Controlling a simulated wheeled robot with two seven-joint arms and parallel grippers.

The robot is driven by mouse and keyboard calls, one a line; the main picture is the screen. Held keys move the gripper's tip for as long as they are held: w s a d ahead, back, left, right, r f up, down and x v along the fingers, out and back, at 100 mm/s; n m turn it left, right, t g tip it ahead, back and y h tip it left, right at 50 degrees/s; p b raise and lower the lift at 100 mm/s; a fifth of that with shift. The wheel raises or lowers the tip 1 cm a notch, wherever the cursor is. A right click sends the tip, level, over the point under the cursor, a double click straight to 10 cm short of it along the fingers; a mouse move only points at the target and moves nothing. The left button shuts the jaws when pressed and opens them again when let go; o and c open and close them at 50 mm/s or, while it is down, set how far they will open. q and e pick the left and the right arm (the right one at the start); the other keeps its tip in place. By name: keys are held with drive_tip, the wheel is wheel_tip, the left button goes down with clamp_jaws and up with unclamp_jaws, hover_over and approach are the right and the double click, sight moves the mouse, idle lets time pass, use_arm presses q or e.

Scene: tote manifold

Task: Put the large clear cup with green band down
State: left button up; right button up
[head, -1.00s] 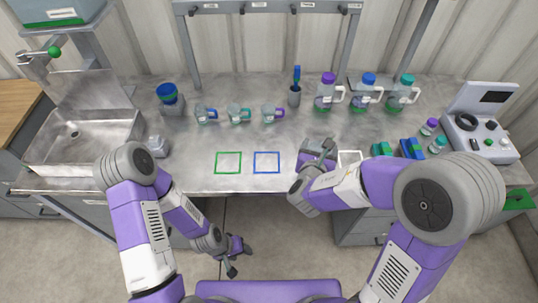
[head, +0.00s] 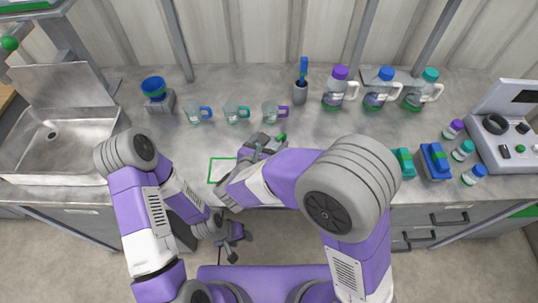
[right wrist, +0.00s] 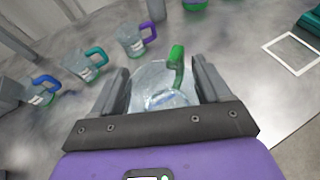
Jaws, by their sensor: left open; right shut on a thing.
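The clear cup with a green handle (right wrist: 160,82) is held between the two fingers of my right gripper (right wrist: 163,85) in the right wrist view. In the head view, my right gripper (head: 264,146) is over the front middle of the counter, just right of the green square outline (head: 212,170). Only the cup's green handle (head: 281,138) shows clearly there; the arm hides most of the cup. I cannot tell whether its base touches the counter. My left gripper (head: 234,245) is open and empty, low in front of the counter edge.
Behind the held cup stand clear cups with blue (head: 195,115), teal (head: 235,114) and purple (head: 274,112) handles. Jugs with coloured lids (head: 381,92) stand at the back right. A white square outline (right wrist: 293,54) is clear. The sink (head: 60,140) is at left.

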sight(271, 148)
drive_tip(key=shift+f+b, duration=0.6)
drive_tip(key=shift+f, duration=1.55)
drive_tip(key=shift+f, duration=0.15)
drive_tip(key=o, duration=1.1)
drive_tip(key=shift+s+a+r, duration=0.1)
drive_tip(key=shift+r, duration=0.2)
drive_tip(key=p+v, duration=0.2)
drive_tip(key=v, duration=0.9)
drive_tip(key=shift+s, duration=0.3)
